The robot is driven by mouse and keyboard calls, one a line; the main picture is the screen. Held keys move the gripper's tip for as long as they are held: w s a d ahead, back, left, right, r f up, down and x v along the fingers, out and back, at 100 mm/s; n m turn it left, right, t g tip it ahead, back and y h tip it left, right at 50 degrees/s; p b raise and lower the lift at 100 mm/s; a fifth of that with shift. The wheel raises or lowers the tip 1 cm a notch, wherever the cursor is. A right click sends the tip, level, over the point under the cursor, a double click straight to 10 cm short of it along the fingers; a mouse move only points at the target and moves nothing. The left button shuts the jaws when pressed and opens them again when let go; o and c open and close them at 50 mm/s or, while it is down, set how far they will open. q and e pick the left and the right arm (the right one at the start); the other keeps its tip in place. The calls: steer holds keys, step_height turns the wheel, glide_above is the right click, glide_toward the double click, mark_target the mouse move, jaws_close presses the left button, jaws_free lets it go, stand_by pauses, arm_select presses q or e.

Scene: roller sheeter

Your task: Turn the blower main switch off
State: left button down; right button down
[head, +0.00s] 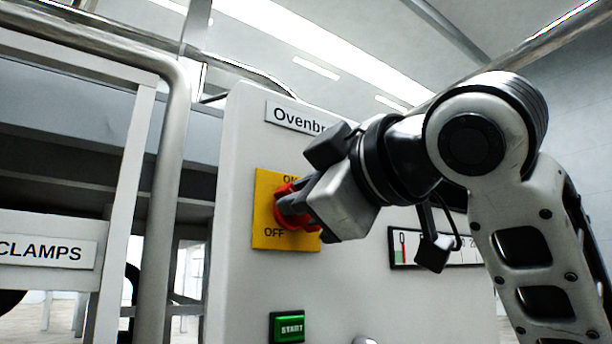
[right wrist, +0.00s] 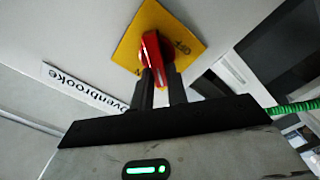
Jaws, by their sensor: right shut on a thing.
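The blower main switch is a red rotary handle (head: 284,208) on a yellow plate (head: 265,238) on the white cabinet front. My right gripper (head: 287,205) is shut on the red handle. In the right wrist view, the two dark fingers (right wrist: 159,85) reach up to the red handle (right wrist: 152,50), which stands in front of the yellow plate (right wrist: 185,42). The fingers and wrist hide part of the handle in the head view, so its exact angle is hard to tell. My left gripper is not in view.
The white cabinet (head: 238,285) bears a nameplate (head: 290,116), partly hidden by my right arm. A green START button (head: 289,327) sits below the switch, and a gauge (head: 403,248) to its right. A metal pipe frame (head: 170,170) and a CLAMPS sign (head: 45,252) stand at left.

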arm_select(q)
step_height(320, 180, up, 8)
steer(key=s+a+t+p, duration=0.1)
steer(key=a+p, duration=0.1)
steer(key=p, duration=0.3)
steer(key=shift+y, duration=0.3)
arm_select(e)
steer(key=n, duration=0.5)
steer(key=f+n, duration=0.1)
steer(key=n, duration=0.2)
steer(key=shift+s+a, duration=0.15)
steer(key=shift+a, duration=0.05)
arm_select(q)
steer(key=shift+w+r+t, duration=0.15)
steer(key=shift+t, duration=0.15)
arm_select(e)
steer(key=shift+f, duration=0.1)
steer(key=c, duration=1.4)
jaws_free()
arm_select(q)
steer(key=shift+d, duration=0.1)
arm_select(e)
steer(key=v, duration=1.6)
